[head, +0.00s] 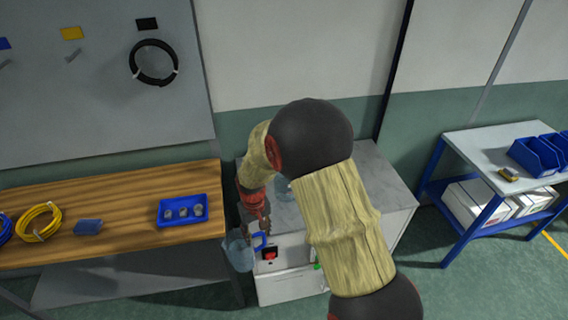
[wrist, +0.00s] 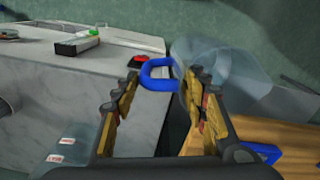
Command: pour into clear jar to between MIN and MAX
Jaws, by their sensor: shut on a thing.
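A clear jug (head: 238,254) with a blue handle (head: 260,240) hangs off the front left corner of the grey bench. My gripper (head: 257,222) is shut on the handle. In the wrist view the jug (wrist: 235,75) is right of the fingers, and the blue handle (wrist: 155,88) lies between the fingertips (wrist: 163,82). The clear jar (head: 282,188) stands on the bench behind my arm, partly hidden. In the wrist view the jar (wrist: 62,160) is at the lower left, with two small labels. I cannot tell the liquid level in either vessel.
A wooden table (head: 120,195) with a blue tray (head: 162,217) of small parts is close on the left. A blue-framed table (head: 480,140) stands at right.

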